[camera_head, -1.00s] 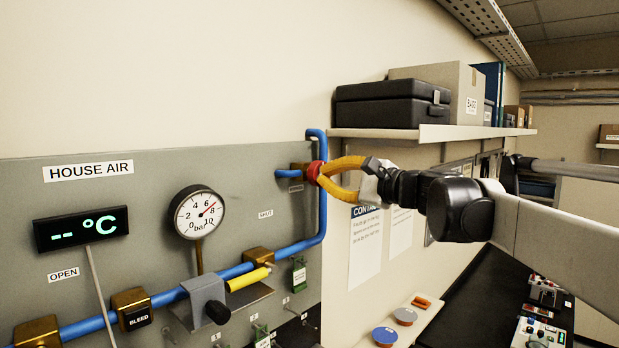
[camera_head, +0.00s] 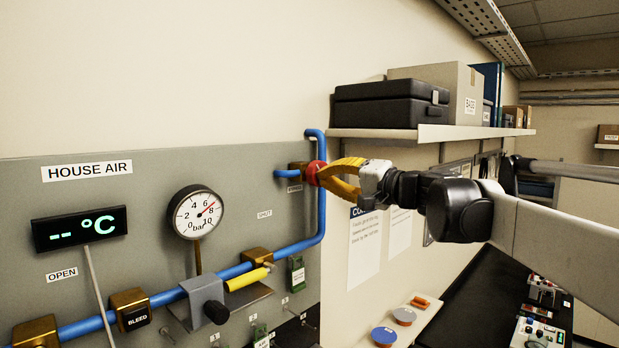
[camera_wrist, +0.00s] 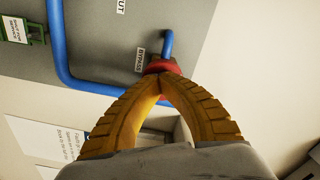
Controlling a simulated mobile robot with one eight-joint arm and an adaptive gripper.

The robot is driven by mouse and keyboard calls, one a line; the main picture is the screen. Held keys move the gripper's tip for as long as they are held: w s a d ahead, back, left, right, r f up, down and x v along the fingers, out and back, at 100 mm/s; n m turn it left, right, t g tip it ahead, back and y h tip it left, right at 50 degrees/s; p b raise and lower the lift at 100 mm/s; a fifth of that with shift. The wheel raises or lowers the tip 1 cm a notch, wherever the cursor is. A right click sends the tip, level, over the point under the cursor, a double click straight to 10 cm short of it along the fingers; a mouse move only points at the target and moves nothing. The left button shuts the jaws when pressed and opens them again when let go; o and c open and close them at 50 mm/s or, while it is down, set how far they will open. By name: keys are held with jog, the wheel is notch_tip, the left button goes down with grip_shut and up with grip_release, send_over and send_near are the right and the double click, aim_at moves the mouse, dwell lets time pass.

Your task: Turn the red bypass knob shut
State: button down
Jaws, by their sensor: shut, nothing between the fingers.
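The red bypass knob (camera_head: 313,173) sits on a brass fitting (camera_head: 296,167) on the blue pipe at the panel's upper right edge. My gripper (camera_head: 324,176) has yellow fingers that reach the knob from the right. In the wrist view the two ribbed fingers bow outward, and their tips (camera_wrist: 160,79) come together at the near face of the red knob (camera_wrist: 162,66). Nothing shows held between them. The tips hide part of the knob, and whether they touch it I cannot tell. A BYPASS label (camera_wrist: 139,60) is beside the knob.
The grey HOUSE AIR panel (camera_head: 130,215) carries a gauge (camera_head: 197,212), a display (camera_head: 80,228) and a yellow-handled valve (camera_head: 247,280). A shelf (camera_head: 440,133) with a black case (camera_head: 391,104) and boxes is above my arm. Wall sheets hang below.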

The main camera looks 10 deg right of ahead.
jog(key=n, duration=0.9)
jog(key=shift+d, duration=0.1)
jog(key=n, duration=0.9)
jog(key=shift+w+d+r, duration=0.1)
jog(key=shift+r, duration=0.05)
jog(key=n, duration=0.9)
jog(key=shift+r, duration=0.15)
